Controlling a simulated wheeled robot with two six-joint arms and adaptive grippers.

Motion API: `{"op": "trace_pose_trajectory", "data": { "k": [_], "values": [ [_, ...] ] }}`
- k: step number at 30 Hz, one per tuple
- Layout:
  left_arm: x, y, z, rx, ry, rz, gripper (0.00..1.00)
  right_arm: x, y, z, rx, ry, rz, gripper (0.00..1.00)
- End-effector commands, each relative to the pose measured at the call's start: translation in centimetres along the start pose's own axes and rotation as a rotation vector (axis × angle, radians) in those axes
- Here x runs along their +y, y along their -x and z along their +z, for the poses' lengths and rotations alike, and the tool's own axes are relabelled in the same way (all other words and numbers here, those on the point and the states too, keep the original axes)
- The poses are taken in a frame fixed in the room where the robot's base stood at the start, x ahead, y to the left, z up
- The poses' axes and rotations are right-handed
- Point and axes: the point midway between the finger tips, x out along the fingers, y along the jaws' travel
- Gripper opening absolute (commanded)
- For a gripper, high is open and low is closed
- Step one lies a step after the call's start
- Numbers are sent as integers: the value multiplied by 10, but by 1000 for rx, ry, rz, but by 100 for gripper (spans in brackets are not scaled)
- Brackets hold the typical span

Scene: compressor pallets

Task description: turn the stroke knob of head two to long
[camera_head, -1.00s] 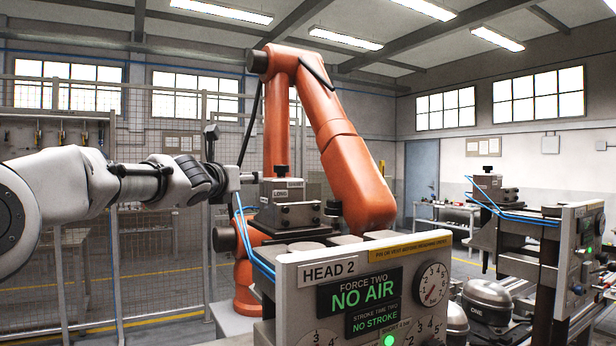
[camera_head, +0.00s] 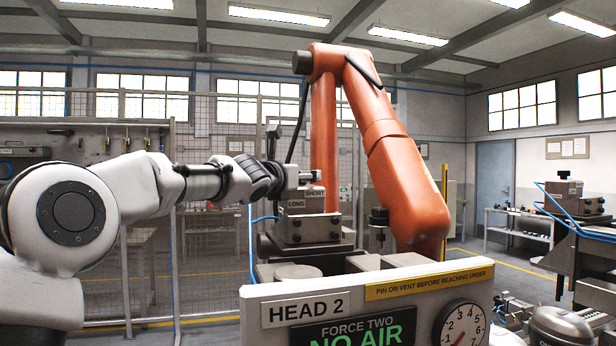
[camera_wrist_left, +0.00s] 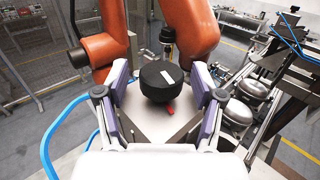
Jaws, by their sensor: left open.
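The stroke knob (camera_wrist_left: 160,84) of head two is a round black cap with a white mark on top in the left wrist view. A small red piece (camera_wrist_left: 169,110) shows at its lower edge. My left gripper (camera_wrist_left: 161,76) is open, with one finger on each side of the knob and gaps visible between. In the head view my left gripper (camera_head: 290,178) is at the top of the grey stroke block (camera_head: 310,230), which bears SHORT and LONG labels; the knob is not clearly visible there. The HEAD 2 panel (camera_head: 375,287) reads NO AIR. My right gripper is not in view.
An orange robot arm (camera_head: 390,130) stands close behind the block. Blue hoses (camera_wrist_left: 53,130) run on the left in the wrist view. A second head (camera_head: 578,205) stands at the right. A mesh fence (camera_head: 225,140) is behind.

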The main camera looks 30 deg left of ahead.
Motion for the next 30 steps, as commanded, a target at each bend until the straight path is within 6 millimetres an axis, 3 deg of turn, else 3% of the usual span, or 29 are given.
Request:
{"op": "trace_pose_trajectory", "data": {
  "k": [1,6,30],
  "values": [
    [0,0,-1,1,0,0,68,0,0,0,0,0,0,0],
    [0,0,-1,2,0,0,8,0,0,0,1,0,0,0],
    [0,0,-2,4,1,-5,7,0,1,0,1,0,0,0]
  ]
}}
